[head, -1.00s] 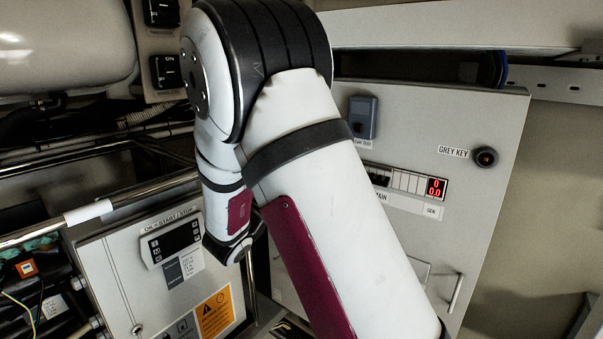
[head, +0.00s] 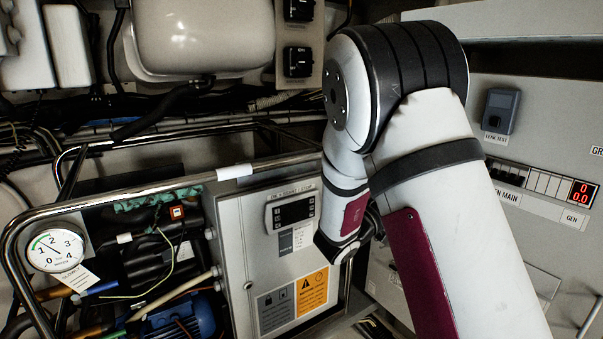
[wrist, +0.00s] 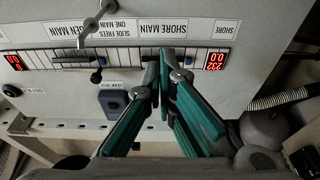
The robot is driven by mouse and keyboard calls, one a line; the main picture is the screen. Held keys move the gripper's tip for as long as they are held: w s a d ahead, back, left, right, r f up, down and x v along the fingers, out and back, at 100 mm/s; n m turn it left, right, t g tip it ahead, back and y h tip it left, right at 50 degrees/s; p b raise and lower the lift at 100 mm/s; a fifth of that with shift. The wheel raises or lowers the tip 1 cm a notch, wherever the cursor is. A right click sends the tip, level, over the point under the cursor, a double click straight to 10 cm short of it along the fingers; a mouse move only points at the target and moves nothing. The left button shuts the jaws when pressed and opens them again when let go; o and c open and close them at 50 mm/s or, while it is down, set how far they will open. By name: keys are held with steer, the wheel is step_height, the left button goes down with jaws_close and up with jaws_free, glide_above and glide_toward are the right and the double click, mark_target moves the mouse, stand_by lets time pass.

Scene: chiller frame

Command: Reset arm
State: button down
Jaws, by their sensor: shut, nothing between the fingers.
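My gripper (wrist: 164,75) shows in the wrist view with teal fingers. Its tips are together and empty, in front of the panel's breaker strip below the upside-down "SHORE MAIN" label. I cannot tell whether the tips touch the strip. In the head view my white arm with a dark red cover stands bent in front of the switch panel (head: 482,157), and my gripper is hidden behind it.
The chiller frame's metal rail (head: 120,193) and grey control box (head: 240,240) stand left of my arm. A pressure gauge (head: 55,250) is at far left. A white tank (head: 200,35) hangs above.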

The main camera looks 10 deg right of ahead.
steer(key=w+a+r+n+t+y, duration=0.2)
steer(key=w+a+n+t+y, duration=0.3)
steer(key=a+y, duration=0.45)
steer(key=s+a+r+n+y, duration=0.2)
steer(key=s+a+n+y, duration=0.3)
steer(key=s+a+y, duration=0.45)
steer(key=s+a+f+n+g, duration=0.1)
steer(key=s+f+n+g, duration=0.1)
steer(key=s, duration=1.1)
steer(key=s+a+f+n+g, duration=0.1)
steer(key=s+f+g, duration=0.3)
steer(key=s, duration=0.9)
steer(key=shift+s+n+g, duration=0.25)
steer(key=shift+n+g, duration=0.35)
steer(key=shift+g, duration=0.2)
